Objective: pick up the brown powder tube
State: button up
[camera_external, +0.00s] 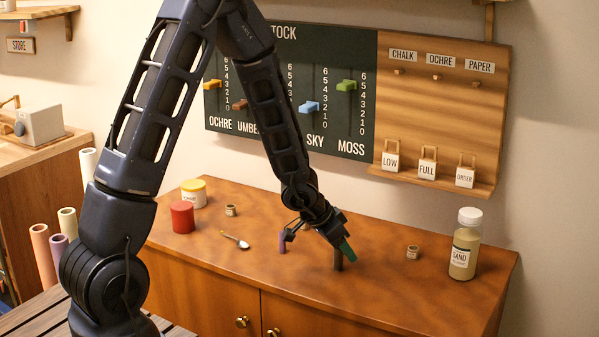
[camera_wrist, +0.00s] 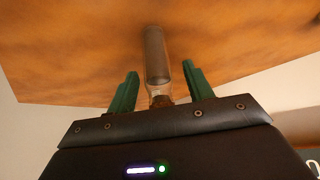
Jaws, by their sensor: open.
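The brown powder tube (camera_external: 338,260) stands on the wooden cabinet top, partly hidden behind a green finger of my gripper (camera_external: 344,246). In the wrist view the tube (camera_wrist: 156,58) has a dark grey-brown body with a clear section and a brown end close to the gripper. My gripper (camera_wrist: 160,70) is open, with one green finger on each side of the tube's near part. Gaps show on both sides, so the fingers look apart from it. In the external view only one finger shows clearly.
A purple tube (camera_external: 282,243) stands just left of the gripper. A spoon (camera_external: 236,241), a red jar (camera_external: 183,217) and a yellow-lidded jar (camera_external: 193,193) are further left. A small jar (camera_external: 413,252) and a sand bottle (camera_external: 465,247) stand right. The stock board (camera_external: 350,140) is behind.

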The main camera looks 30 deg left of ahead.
jog(key=shift+f, duration=0.15)
jog(key=c, duration=1.1)
jog(key=shift+o, duration=0.2)
jog(key=shift+w+r, duration=0.1)
jog(key=shift+r, duration=3.1)
